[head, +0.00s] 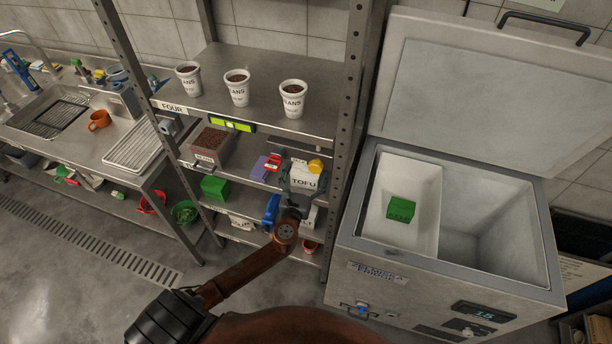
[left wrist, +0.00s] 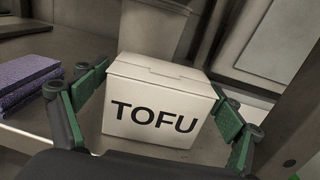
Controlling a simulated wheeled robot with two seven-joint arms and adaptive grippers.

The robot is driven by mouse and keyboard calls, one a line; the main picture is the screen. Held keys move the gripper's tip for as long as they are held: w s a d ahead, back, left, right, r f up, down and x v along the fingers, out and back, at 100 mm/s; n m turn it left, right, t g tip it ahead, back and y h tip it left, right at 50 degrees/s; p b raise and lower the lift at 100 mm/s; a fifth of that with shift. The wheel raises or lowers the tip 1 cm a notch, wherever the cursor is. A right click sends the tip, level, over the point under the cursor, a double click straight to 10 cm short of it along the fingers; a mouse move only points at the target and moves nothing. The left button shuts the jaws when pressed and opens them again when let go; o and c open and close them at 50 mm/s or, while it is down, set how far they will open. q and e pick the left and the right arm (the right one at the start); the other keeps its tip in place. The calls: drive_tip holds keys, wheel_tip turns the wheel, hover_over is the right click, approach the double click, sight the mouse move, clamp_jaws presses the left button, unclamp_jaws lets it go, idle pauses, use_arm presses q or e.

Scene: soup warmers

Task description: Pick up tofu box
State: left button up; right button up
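The white tofu box (head: 304,181) with black TOFU lettering stands on the middle shelf of the rack. My left gripper (head: 297,198) is in front of it, partly covering its lower part in the head view. In the left wrist view the tofu box (left wrist: 155,110) stands upright and lidded between the green-padded fingers of my left gripper (left wrist: 162,104). The fingers are spread, one on each side of the box. A gap shows at the left finger; the right finger is close to the box, and contact there is unclear. My right gripper is not in view.
A purple block (left wrist: 38,80) lies left of the box; a grey container (left wrist: 158,30) stands behind it. A rack post (head: 345,130) rises to the right. White cups (head: 237,90) stand on the shelf above. An open chest freezer (head: 350,235) holds a green box (head: 400,209).

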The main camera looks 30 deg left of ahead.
use_arm(q)
drive_tip(key=c, duration=1.3)
